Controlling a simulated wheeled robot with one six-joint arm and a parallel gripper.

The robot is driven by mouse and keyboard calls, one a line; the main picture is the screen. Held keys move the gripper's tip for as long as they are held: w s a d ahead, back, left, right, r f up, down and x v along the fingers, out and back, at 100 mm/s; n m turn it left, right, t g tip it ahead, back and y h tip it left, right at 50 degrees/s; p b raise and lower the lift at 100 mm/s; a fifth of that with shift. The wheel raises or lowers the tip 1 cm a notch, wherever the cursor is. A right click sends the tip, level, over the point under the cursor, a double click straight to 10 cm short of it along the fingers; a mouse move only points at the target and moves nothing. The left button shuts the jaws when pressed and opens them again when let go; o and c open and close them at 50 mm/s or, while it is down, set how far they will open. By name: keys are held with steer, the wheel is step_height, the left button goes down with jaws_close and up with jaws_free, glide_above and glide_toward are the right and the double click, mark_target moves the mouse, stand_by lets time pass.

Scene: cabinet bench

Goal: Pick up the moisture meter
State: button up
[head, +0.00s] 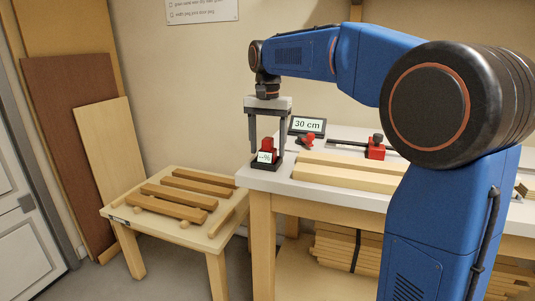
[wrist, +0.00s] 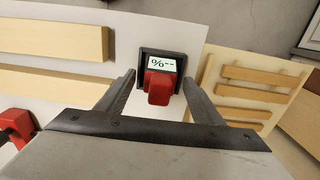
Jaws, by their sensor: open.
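The moisture meter (head: 266,150) is a small red device in a dark holder with a white display reading "%", near the left corner of the white bench. In the wrist view the red meter (wrist: 160,86) lies between the two fingers, with its display above it. My gripper (head: 267,150) points down over it, one finger on each side. My gripper (wrist: 158,85) is open, with gaps visible between the fingers and the red body in the wrist view. I cannot tell how far down the fingertips reach beside it.
A "30 cm" display (head: 307,126) stands behind the meter, with a red-and-black clamp (head: 375,148) to its right. Pale boards (head: 345,176) lie on the bench (head: 310,193). A lower wooden table (head: 150,228) with several brown strips stands to the left.

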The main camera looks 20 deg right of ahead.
steer(key=shift+f, duration=0.1)
steer(key=shift+c, duration=0.2)
steer(key=c, duration=1.2)
step_height(320, 180, up, 10)
steer(key=shift+r, duration=0.1)
